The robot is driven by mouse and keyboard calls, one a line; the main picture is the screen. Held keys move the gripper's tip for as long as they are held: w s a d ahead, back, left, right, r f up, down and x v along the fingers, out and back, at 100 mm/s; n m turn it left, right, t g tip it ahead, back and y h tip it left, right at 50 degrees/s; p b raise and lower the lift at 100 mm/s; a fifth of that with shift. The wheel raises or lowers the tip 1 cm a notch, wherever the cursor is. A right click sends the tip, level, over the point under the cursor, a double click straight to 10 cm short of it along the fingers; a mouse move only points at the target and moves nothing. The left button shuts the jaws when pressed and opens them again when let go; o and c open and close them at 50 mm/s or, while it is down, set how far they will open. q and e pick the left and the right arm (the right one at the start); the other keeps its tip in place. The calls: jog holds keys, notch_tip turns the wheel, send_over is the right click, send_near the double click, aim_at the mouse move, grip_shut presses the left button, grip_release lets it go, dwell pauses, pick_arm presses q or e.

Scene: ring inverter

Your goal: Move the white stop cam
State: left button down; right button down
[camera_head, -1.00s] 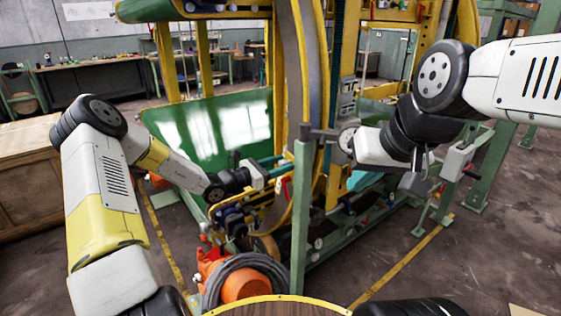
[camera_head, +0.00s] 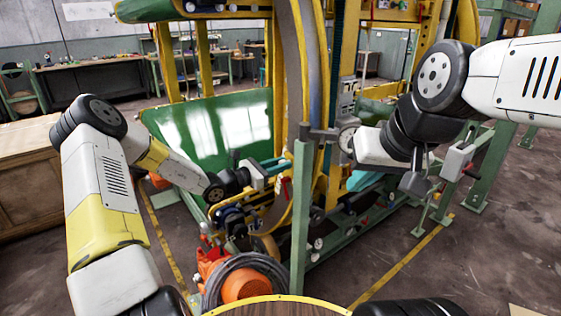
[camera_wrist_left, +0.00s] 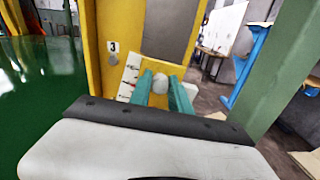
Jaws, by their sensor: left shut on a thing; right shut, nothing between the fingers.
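My left gripper (camera_head: 272,166) reaches into the machine from the left, beside the green panel. In the left wrist view its two teal fingers (camera_wrist_left: 160,92) are closed on a small rounded white piece, which I take to be the white stop cam (camera_wrist_left: 158,84). The cam sits in front of a white plate with red marks (camera_wrist_left: 129,77) on the yellow frame. In the head view the cam is too small and covered to make out. My right arm (camera_head: 410,130) comes in from the upper right; its gripper fingers are not visible.
A green post (camera_head: 302,220) stands right of my left gripper. A curved yellow and grey ring (camera_head: 310,70) rises behind it. A glossy green panel (camera_head: 215,130) lies behind my left forearm. An orange reel with grey cable (camera_head: 245,285) sits below. Open floor (camera_head: 480,265) is at right.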

dwell(0.7)
pick_arm(q)
jog(key=shift+m, duration=0.4)
jog(key=f, duration=0.6)
jog(key=shift+w+a+f, duration=0.2)
jog(key=shift+w+a, duration=0.15)
jog(key=shift+w, duration=0.05)
jog(key=c, duration=1.2)
grip_release()
jog(key=shift+c, duration=0.2)
send_near(288, 175)
jog(key=shift+v, duration=0.9)
